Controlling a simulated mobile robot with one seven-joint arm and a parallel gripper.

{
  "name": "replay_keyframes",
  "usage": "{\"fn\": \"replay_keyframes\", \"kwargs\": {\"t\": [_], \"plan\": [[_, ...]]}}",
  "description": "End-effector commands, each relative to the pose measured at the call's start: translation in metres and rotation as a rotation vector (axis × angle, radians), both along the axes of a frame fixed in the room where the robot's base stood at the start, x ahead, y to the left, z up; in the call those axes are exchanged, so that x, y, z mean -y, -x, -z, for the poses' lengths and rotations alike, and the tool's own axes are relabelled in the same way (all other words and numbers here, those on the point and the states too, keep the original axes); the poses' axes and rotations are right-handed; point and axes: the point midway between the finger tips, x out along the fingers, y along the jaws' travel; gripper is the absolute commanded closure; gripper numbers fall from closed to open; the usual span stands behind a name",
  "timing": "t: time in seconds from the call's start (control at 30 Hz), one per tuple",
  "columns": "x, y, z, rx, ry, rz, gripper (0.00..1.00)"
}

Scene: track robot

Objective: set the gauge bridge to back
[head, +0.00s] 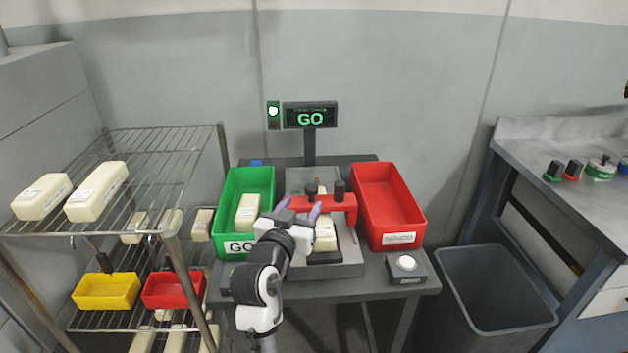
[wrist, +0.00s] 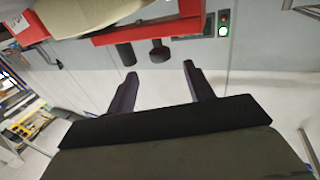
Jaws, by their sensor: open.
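The gauge bridge (head: 338,203) is a red bar with dark knobs, standing across the gauge base (head: 345,268) on the bench. It also shows in the wrist view (wrist: 140,33), with two dark knobs hanging into the picture. A cream block (head: 325,236) lies in the gauge at the bridge, partly hidden by my arm. My gripper (head: 299,208) is open and empty, at the left end of the bridge. In the wrist view my fingers (wrist: 160,73) are apart with nothing between them, and the knobs appear just beyond the tips.
A green bin (head: 233,210) holding a cream block stands left of the gauge, a red bin (head: 385,192) right. A display (head: 310,115) behind reads GO beside a lit lamp. A button box (head: 407,267) sits front right. A wire rack (head: 155,175) and waste bin (head: 490,295) flank the bench.

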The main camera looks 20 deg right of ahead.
Motion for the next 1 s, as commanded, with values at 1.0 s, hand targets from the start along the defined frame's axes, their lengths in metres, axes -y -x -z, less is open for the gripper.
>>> {"fn": "replay_keyframes", "kwargs": {"t": [1.0], "plan": [[0.058,-0.074,-0.001,0.002,0.000,-0.003,0.63]]}}
